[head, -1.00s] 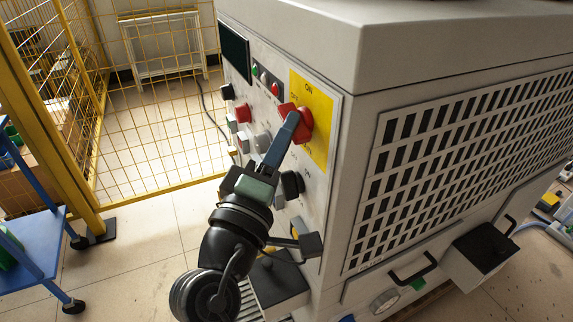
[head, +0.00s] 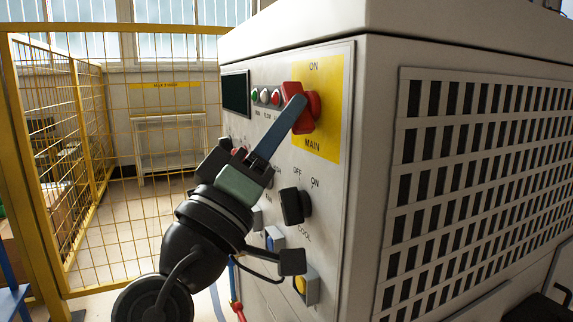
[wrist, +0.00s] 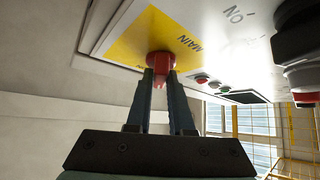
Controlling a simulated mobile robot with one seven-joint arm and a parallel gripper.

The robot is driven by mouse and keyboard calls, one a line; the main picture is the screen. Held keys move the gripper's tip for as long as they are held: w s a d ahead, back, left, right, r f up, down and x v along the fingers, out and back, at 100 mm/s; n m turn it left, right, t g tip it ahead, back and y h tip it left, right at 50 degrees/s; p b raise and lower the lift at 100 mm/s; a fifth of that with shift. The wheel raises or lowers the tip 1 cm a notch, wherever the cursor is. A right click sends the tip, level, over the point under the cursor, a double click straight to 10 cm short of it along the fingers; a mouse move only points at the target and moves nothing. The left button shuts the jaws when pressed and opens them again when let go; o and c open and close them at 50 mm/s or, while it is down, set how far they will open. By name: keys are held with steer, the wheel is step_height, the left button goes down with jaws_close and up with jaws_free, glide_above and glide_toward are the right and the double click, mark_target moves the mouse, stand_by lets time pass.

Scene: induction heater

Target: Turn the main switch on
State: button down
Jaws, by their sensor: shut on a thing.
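The main switch is a red rotary knob (head: 312,106) on a yellow plate (head: 327,137) marked ON above and MAIN below, at the upper right of the heater's front panel. My gripper (head: 297,106) reaches up to it from the lower left and is shut on the knob's red handle. In the wrist view both fingers (wrist: 160,80) sit on either side of the red knob (wrist: 159,60). The fingers partly hide the handle, and I cannot tell its exact angle.
A black knob (head: 293,206) marked OFF and ON sits below the switch, close to my gripper. Small lamps (head: 265,97) and a dark display (head: 236,93) are to the left. A yellow mesh fence (head: 120,150) stands behind on the left.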

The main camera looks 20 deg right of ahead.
steer(key=shift+w+m+g+h+b, duration=0.1)
steer(key=shift+m+g+h+b, duration=0.55)
steer(key=shift+m+b, duration=0.5)
steer(key=c, duration=0.8)
jaws_free()
steer(key=p+v, duration=0.1)
steer(key=v, duration=1.2)
